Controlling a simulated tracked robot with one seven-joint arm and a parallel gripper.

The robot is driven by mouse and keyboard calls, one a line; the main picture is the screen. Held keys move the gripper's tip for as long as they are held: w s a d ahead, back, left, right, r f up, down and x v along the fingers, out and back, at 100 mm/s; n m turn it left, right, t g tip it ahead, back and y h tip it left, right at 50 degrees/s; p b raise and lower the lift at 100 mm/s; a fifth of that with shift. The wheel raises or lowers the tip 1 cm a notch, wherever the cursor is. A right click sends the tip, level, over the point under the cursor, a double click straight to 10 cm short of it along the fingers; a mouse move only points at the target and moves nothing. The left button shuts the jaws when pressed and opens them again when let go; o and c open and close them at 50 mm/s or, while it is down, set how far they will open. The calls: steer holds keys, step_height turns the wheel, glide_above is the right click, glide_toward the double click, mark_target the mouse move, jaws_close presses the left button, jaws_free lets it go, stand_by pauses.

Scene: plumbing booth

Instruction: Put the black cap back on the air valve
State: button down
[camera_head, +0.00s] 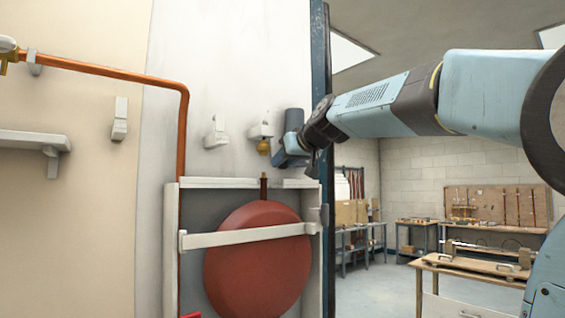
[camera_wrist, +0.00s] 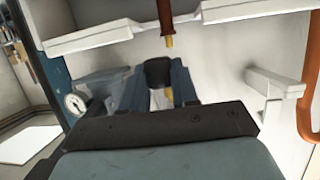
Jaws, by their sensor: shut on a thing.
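My gripper (camera_head: 288,158) is in front of the wall at the upper right of the tank frame, above and slightly right of the air valve. In the wrist view its two blue fingers (camera_wrist: 158,84) are shut on the black cap (camera_wrist: 157,70), which shows between their tips. I cannot make out the cap in the head view. In the wrist view the valve (camera_wrist: 168,40) points downward with a bare brass tip, apart from the cap.
A white frame (camera_head: 200,182) with a crossbar (camera_head: 230,237) surrounds the tank. A copper pipe (camera_head: 183,135) runs down the left. A gauge (camera_wrist: 75,103) shows in the wrist view.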

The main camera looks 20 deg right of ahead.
steer(key=shift+w+a, duration=0.6)
steer(key=shift+w, duration=0.75)
steer(key=shift+w+a, duration=0.55)
steer(key=shift+w, duration=0.75)
steer(key=shift+w+a, duration=0.6)
steer(key=shift+w, duration=0.75)
steer(key=shift+w, duration=0.1)
steer(key=shift+f, duration=0.15)
